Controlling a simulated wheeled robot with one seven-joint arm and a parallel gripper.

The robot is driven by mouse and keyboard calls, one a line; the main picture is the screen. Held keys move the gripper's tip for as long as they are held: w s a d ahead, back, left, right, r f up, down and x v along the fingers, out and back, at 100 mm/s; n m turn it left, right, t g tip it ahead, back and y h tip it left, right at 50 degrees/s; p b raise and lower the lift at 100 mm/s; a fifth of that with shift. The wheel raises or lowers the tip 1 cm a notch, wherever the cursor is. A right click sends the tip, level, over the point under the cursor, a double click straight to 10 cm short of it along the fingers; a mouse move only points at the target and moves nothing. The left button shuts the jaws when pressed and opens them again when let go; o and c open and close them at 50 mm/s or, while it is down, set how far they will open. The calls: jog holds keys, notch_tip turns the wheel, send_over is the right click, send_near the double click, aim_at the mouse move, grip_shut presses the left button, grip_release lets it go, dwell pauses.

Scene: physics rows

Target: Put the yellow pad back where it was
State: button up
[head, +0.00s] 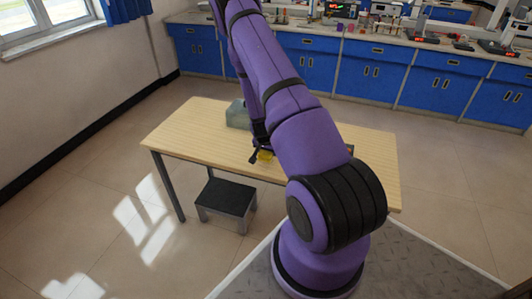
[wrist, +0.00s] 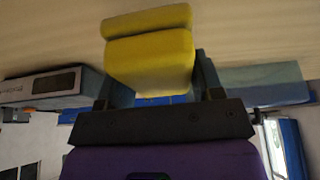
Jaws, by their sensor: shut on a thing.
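The yellow pad (wrist: 150,62) is between the two fingers of my gripper (wrist: 155,82) in the wrist view. My gripper is shut on it. A narrower yellow strip shows at the pad's far edge; I cannot tell if it is part of the same pad. In the head view a small patch of the yellow pad (head: 265,155) shows below my gripper (head: 260,154), over the middle of the wooden table (head: 190,125). My arm hides much of it, and I cannot tell whether the pad touches the table.
A grey-green block (head: 238,115) stands on the table behind my gripper. In the wrist view a grey box with a dark panel (wrist: 50,86) is at left and a blue-grey block (wrist: 265,84) at right. A dark stool (head: 228,198) stands before the table. The table's left part is clear.

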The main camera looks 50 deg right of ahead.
aim_at(266, 152)
jog(key=shift+w+d+f, duration=0.1)
jog(key=shift+w+d, duration=0.3)
jog(key=shift+w, duration=0.2)
jog(key=shift+w+d, duration=0.35)
jog(key=shift+w, duration=0.2)
jog(key=shift+f, duration=1.8)
jog(key=o, duration=1)
jog(key=shift+f, duration=0.1)
